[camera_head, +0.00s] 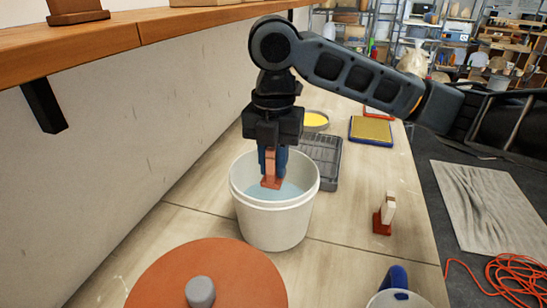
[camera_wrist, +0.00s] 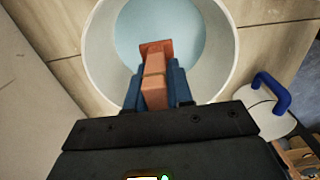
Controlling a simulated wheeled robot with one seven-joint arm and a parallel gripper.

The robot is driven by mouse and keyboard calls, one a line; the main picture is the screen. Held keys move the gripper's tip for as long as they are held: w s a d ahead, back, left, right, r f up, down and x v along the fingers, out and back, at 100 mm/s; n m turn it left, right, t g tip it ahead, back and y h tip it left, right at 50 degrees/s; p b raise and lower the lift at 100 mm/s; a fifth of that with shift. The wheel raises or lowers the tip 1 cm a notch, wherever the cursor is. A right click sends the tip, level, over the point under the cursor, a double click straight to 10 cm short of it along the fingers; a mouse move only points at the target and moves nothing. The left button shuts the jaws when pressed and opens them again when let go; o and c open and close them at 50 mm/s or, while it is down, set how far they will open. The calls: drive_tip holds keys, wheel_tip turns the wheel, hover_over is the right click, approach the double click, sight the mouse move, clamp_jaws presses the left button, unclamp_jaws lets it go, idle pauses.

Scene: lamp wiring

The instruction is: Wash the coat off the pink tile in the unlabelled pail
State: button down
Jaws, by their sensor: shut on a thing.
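The pail (camera_head: 275,222) is white, with no label on the side I see, and holds pale blue liquid (camera_head: 290,190). It also shows in the wrist view (camera_wrist: 92,45). My gripper (camera_head: 272,165) points down over the pail, with its blue fingers (camera_wrist: 155,85) shut on a salmon-pink piece (camera_head: 270,172). That piece, which I take for the pink tile, has a wider flat foot at its lower end; it shows in the wrist view (camera_wrist: 155,60). Its lower end is inside the pail's rim. I cannot tell whether it touches the liquid, or whether a coat is on it.
A grey ribbed tray (camera_head: 325,165) stands behind the pail. A yellow-filled dish (camera_head: 315,120) and a blue-edged yellow pad (camera_head: 371,130) are further back. A cream piece on a red foot (camera_head: 383,215) stands right. A round terracotta lid-like disc (camera_head: 215,275) and a blue-handled container (camera_head: 395,290) are in front.

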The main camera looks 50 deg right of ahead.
drive_tip(key=shift+f+b, duration=3.95)
drive_tip(key=shift+f, duration=1.7)
drive_tip(key=shift+r, duration=0.1)
wheel_tip(320, 180, up, 16)
drive_tip(key=p, duration=1.3)
drive_tip(key=shift+r, duration=0.2)
